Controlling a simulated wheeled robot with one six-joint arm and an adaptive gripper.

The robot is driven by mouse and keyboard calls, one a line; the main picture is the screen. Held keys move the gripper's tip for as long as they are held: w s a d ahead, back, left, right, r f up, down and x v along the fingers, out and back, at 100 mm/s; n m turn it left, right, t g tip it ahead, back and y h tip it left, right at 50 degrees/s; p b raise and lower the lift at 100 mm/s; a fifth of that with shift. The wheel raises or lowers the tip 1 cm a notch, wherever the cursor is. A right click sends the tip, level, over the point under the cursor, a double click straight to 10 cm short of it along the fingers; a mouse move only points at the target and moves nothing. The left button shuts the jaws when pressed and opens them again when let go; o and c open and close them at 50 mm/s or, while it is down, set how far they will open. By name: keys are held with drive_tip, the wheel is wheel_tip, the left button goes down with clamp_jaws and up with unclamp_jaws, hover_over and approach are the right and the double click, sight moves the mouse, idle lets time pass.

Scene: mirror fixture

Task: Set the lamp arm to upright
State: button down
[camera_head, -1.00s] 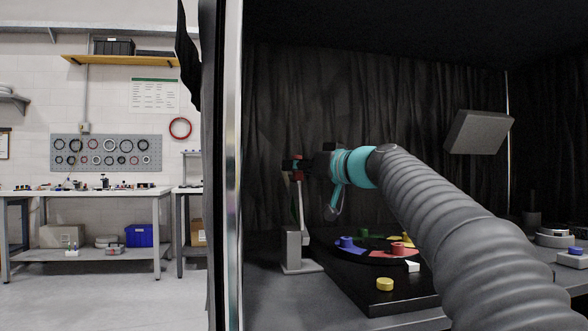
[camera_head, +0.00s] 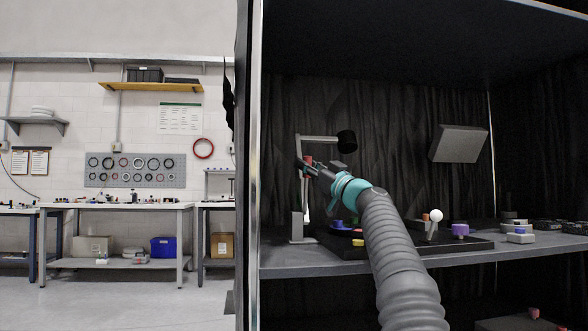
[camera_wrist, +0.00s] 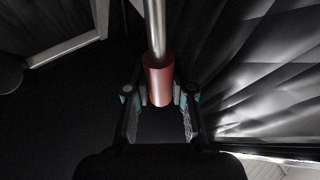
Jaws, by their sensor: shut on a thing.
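The lamp (camera_head: 297,225) stands at the left of the dark cabinet in the head view, on a grey block-like base. A thin grey arm rises from it to a horizontal bar (camera_head: 318,138) that ends in a black lamp head (camera_head: 347,141) on the right. A red grip (camera_head: 308,160) sits on the lamp's thin rod; the wrist view shows it as a red cylinder (camera_wrist: 159,82) on a metal rod (camera_wrist: 155,28). My gripper (camera_head: 309,167) is shut on the red grip, with one finger on each side. The wrist view shows my gripper (camera_wrist: 160,95) too. My gripper partly hides the rod's joint.
A black board (camera_head: 470,245) with coloured pegs lies on the shelf (camera_head: 345,266), right of the lamp. A white ball on a stand (camera_head: 436,216) and a purple piece (camera_head: 460,230) are on it. A grey tilted panel (camera_head: 458,144) hangs behind. The cabinet's edge post (camera_head: 250,170) is close left.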

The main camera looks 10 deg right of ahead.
drive_tip(key=shift+s+d+f+n+y, duration=0.1)
drive_tip(key=shift+s+f+n+y, duration=0.1)
drive_tip(key=shift+s+n+y, duration=0.5)
drive_tip(key=shift+s, duration=0.1)
drive_tip(key=c, duration=1)
unclamp_jaws()
drive_tip(key=s+d+f, duration=0.1)
drive_tip(key=s+d, duration=0.2)
drive_tip(key=s, duration=0.1)
drive_tip(key=s+d, duration=0.3)
drive_tip(key=s, duration=0.1)
drive_tip(key=s+d+f, duration=0.1)
drive_tip(key=s+d, duration=0.2)
drive_tip(key=s, duration=0.1)
drive_tip(key=shift+s+d+f, duration=0.35)
drive_tip(key=shift+s+d, duration=0.05)
